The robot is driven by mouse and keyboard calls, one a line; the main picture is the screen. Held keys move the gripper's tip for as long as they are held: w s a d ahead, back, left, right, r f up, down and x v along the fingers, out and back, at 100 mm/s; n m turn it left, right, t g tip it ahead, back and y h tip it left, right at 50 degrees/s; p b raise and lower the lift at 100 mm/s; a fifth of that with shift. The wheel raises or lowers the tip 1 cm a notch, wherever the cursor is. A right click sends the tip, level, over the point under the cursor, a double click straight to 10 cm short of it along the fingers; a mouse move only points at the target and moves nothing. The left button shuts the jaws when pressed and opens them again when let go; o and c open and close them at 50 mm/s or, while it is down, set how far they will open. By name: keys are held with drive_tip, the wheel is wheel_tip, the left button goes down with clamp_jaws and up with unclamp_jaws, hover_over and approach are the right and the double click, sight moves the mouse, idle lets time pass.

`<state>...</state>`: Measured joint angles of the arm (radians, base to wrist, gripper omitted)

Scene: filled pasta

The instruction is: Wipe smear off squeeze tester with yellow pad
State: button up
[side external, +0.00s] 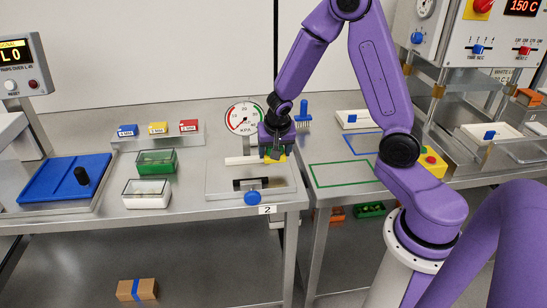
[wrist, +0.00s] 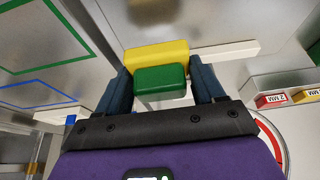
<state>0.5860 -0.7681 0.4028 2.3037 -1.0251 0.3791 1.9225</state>
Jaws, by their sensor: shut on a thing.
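The squeeze tester (side external: 280,188) is a metal plate with a dark slot, a blue knob (side external: 252,198) at its front and a round dial gauge (side external: 243,118) behind. A white bar (side external: 238,160) lies across its back part; it also shows in the wrist view (wrist: 230,50). My gripper (side external: 274,150) is low over the tester, pointing down. Its fingers (wrist: 163,88) are shut on the green grip (wrist: 160,77) of the yellow pad (wrist: 155,54). The pad is close to the bar; I cannot tell whether it touches the tester. No smear can be made out.
A green box (side external: 157,162) and a white box (side external: 146,194) stand left of the tester. Blue, yellow and red labelled blocks (side external: 158,128) sit on a rack behind. Green (side external: 341,175) and blue outlines mark the right table, with a blue brush (side external: 303,112) behind.

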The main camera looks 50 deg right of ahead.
drive_tip(key=shift+r, duration=2.05)
drive_tip(key=shift+d, duration=0.1)
